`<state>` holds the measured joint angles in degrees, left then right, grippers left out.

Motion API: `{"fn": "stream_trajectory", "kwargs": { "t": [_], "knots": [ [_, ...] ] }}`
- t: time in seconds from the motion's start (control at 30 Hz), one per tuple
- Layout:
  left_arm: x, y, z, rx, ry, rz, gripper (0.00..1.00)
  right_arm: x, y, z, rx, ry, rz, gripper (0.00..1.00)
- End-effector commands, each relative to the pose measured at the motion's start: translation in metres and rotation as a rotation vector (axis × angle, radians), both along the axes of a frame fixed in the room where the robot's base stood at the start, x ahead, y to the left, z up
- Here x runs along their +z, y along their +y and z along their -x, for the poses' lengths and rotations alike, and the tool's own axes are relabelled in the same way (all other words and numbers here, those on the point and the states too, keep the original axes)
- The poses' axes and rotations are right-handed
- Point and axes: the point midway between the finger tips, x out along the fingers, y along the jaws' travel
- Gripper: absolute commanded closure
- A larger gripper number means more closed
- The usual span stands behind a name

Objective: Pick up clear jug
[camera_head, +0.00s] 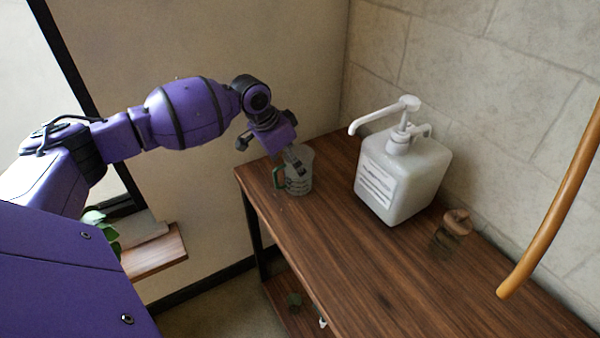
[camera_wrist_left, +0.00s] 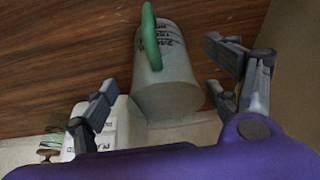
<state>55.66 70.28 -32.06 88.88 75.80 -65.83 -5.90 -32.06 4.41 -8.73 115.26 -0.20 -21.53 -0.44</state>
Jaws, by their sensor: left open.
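The clear jug (camera_head: 299,182), a see-through grey cup with dark print and a green handle, stands near the left end of the wooden table. My left gripper (camera_head: 295,160) is above and partly over it, with a finger in front of the jug's upper part. In the left wrist view the jug (camera_wrist_left: 165,80) lies between the spread fingers of my left gripper (camera_wrist_left: 160,100), with clear gaps to both. It looks tilted there because of the camera's angle. My right gripper does not show.
A large white pump bottle (camera_head: 405,175) stands on the wooden table (camera_head: 340,235) to the right of the jug. A small jar with a brown lid (camera_head: 455,224) is further right. An orange-brown curved rod (camera_head: 555,210) hangs at the right. The table's front is clear.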

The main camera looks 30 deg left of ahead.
Motion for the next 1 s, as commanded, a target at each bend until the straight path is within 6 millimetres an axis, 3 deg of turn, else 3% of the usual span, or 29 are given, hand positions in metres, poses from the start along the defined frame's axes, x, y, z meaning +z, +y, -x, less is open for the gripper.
{"fn": "stream_trajectory", "kwargs": {
  "t": [0.4, 0.73, 1.0],
  "knots": [
    [-0.054, -0.007, -0.015, 0.000, 0.001, 0.002, 0.19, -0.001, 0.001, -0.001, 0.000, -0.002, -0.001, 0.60],
    [-0.060, -0.008, -0.017, 0.000, -0.001, 0.001, 0.19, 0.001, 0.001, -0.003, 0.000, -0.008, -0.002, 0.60],
    [-0.060, -0.008, -0.017, 0.000, -0.001, 0.001, 0.54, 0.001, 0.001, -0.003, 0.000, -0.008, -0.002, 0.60]
  ]
}}
